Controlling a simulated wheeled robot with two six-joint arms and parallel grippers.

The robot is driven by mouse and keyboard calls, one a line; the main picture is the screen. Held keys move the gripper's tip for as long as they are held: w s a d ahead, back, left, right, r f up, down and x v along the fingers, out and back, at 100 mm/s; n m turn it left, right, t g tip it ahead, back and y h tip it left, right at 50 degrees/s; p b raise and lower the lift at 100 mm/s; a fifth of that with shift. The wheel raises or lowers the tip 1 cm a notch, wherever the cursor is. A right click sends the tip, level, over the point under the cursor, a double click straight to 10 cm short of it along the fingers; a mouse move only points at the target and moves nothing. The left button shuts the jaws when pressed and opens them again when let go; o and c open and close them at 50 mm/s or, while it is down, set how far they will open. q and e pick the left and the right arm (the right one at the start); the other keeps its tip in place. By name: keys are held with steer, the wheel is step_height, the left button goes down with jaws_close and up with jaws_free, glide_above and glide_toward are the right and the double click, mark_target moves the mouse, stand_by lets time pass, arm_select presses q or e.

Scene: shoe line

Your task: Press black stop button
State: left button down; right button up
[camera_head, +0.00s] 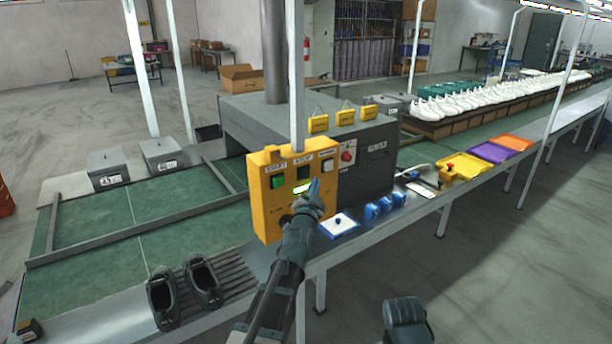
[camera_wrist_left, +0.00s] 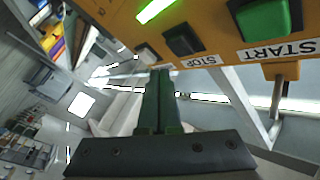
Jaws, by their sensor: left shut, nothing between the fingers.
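A yellow control box (camera_head: 262,205) stands on the line. Its front has a green button (camera_head: 278,182) under a START label and a black stop button (camera_head: 303,172) under a STOP label. In the left wrist view the black stop button (camera_wrist_left: 183,38) shows beside the STOP label, with the green start button (camera_wrist_left: 265,18) to its right. My left gripper (camera_head: 315,184) is shut and empty, in front of the panel, lower right of the stop button. In the left wrist view its closed fingers (camera_wrist_left: 160,72) point toward the panel, left of and below the stop button.
A lit green strip (camera_wrist_left: 155,10) and another dark button (camera_wrist_left: 147,53) are also on the panel. A red knob (camera_head: 348,156) is on the grey machine behind. Blue parts (camera_head: 384,207) and a blue-white tray (camera_head: 338,226) lie to the right. Black shoes (camera_head: 203,281) sit at front left.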

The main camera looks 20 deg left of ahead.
mark_target(309, 173)
arm_select(q)
steer(key=shift+w+a, duration=0.6)
steer(key=shift+a, duration=0.2)
steer(key=shift+w+a, duration=0.1)
stand_by(1.6)
steer(key=shift+w+a, duration=0.15)
steer(key=shift+a, duration=0.1)
steer(key=shift+w+a, duration=0.35)
steer(key=shift+a, duration=0.1)
stand_by(0.9)
steer(key=shift+s+d, duration=0.6)
steer(key=shift+d, duration=0.2)
steer(key=s+d, duration=0.1)
steer(key=d, duration=0.1)
steer(key=s+d, duration=0.2)
stand_by(0.6)
